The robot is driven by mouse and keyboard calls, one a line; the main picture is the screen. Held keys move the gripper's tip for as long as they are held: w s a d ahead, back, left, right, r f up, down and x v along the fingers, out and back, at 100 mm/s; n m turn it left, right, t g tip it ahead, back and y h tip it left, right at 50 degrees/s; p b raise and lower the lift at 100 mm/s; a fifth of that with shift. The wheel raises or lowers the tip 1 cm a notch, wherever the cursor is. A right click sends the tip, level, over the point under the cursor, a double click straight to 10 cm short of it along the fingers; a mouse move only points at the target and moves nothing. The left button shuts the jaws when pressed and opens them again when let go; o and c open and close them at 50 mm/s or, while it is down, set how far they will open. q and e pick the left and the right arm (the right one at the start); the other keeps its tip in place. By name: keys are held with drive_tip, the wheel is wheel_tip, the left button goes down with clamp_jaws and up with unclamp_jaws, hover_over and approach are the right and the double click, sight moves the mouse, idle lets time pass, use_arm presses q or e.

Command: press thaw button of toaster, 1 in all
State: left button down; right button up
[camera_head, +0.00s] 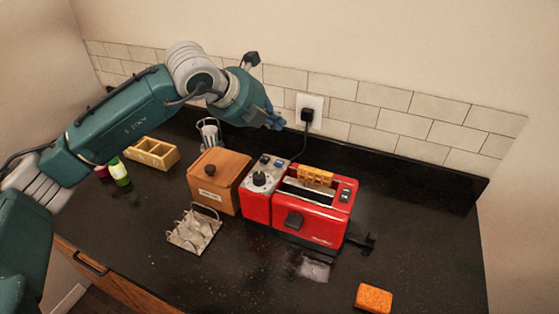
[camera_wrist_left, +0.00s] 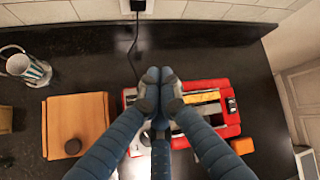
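A red toaster (camera_head: 318,226) stands on the dark counter, with a yellow-brown slice (camera_head: 315,176) showing in its slot. Its left section has a black dial (camera_head: 260,179) and small buttons (camera_head: 278,162) behind it. More dark buttons (camera_head: 346,195) sit at its top right. The labels are too small to read, so I cannot tell which is the thaw button. My left gripper (camera_head: 273,119) is above and behind the toaster's left section. In the left wrist view its fingertips (camera_wrist_left: 159,78) meet, empty, and hide part of the toaster (camera_wrist_left: 217,110). My right gripper is not in view.
A wooden box (camera_head: 219,180) stands left of the toaster, with a wire rack (camera_head: 194,229) in front. A metal cup (camera_head: 208,132) stands behind the box. A plugged cord (camera_head: 306,116) runs down behind the toaster. An orange sponge (camera_head: 374,298) lies front right; the right counter is clear.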

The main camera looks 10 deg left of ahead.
sight(276, 163)
use_arm(q)
drive_tip(key=shift+f, duration=0.1)
idle(0.3)
wheel_tip(276, 163, down, 8)
drive_tip(key=b, duration=0.3)
drive_tip(key=shift+b, duration=0.4)
drive_tip(key=shift+f+b, duration=0.35)
drive_tip(key=shift+r, duration=0.1)
idle(0.4)
idle(0.3)
drive_tip(key=shift+f+b, duration=0.45)
drive_tip(key=shift+b, duration=0.3)
